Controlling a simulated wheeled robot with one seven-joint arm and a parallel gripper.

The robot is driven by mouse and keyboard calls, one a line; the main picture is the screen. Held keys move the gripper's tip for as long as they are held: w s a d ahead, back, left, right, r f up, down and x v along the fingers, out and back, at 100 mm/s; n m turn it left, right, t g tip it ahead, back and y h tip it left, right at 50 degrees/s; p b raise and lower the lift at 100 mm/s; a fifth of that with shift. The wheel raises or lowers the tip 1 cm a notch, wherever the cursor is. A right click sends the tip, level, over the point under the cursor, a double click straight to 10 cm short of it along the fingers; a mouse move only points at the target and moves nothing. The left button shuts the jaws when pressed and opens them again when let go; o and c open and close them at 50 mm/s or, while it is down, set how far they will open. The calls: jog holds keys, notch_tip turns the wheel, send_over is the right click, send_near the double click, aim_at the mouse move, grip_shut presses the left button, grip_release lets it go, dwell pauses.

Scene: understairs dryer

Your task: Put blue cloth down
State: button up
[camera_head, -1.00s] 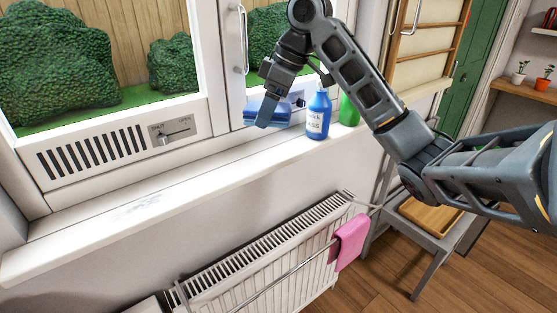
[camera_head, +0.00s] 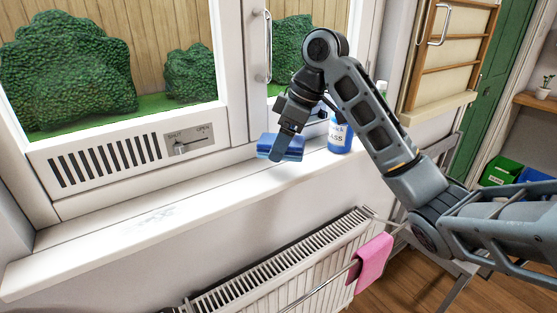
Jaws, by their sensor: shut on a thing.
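The blue cloth (camera_head: 268,146) is in the jaws of my gripper (camera_head: 279,153), in the upper middle of the head view. It looks folded and hangs at or just above the white windowsill (camera_head: 215,180); I cannot tell whether it touches the sill. My gripper points down and is shut on the cloth. One finger covers part of it.
A blue spray bottle (camera_head: 340,137) stands on the sill just right of the cloth, partly behind my arm. The sill is clear to the left, with a greyish smudge. Below is a white radiator (camera_head: 290,262) with a pink cloth (camera_head: 372,262) on its rail.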

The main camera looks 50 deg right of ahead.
aim_at(278, 173)
jog(key=shift+w+a+f, duration=0.25)
jog(key=shift+a+f, duration=0.1)
jog(key=shift+f, duration=1.9)
jog(key=shift+f, duration=0.25)
jog(key=shift+f, duration=0.15)
jog(key=o, duration=0.8)
jog(key=shift+f, duration=0.15)
jog(key=shift+o, duration=0.6)
jog(key=p+v, duration=0.1)
jog(key=v, duration=1.2)
jog(key=shift+w, duration=0.15)
